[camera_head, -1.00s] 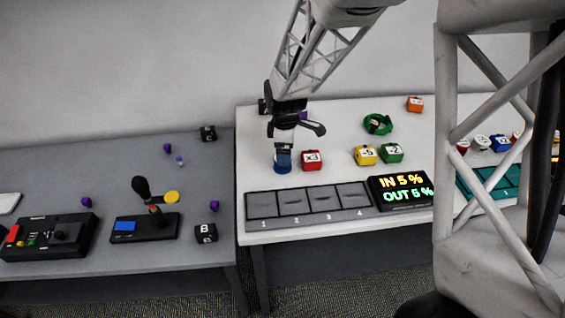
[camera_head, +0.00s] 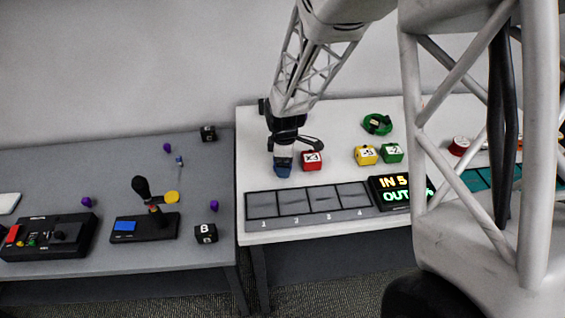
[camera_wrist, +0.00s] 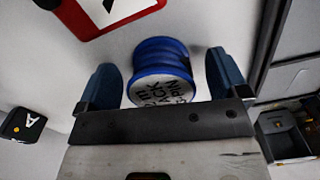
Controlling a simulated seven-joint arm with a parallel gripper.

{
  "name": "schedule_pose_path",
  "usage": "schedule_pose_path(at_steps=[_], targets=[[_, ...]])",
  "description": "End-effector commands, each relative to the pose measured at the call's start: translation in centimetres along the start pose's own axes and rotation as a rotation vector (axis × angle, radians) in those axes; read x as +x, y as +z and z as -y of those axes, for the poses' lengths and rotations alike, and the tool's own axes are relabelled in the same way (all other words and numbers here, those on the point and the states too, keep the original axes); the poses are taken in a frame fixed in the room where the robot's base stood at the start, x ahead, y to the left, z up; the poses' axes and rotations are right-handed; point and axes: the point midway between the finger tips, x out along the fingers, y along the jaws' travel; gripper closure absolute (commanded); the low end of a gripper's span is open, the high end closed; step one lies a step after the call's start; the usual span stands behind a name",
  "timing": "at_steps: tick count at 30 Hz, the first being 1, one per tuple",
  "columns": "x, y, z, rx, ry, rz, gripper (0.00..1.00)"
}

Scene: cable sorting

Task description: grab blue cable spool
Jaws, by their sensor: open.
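My gripper (camera_head: 284,158) is low over the spool in the head view. In the wrist view my gripper (camera_wrist: 165,80) is open, with one blue-grey finger on each side of the spool. A gap shows between each finger and the spool.
A numbered slot tray (camera_head: 308,202) and a lit display (camera_head: 400,192) are in front. A grey table (camera_head: 85,178) with control boxes stands left.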

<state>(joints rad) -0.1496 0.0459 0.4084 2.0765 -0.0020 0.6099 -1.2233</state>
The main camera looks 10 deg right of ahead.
Motion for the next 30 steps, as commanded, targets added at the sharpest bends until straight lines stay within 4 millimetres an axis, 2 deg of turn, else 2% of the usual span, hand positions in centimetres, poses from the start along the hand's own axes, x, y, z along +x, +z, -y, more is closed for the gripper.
schedule_pose_path(at_steps=[13,24,30], targets=[[-0.01,0.00,0.01,0.000,0.000,0.000,0.08],[-0.02,0.00,0.00,0.000,0.000,0.000,0.63],[-0.04,0.00,-0.01,0.000,0.000,0.000,0.64]])
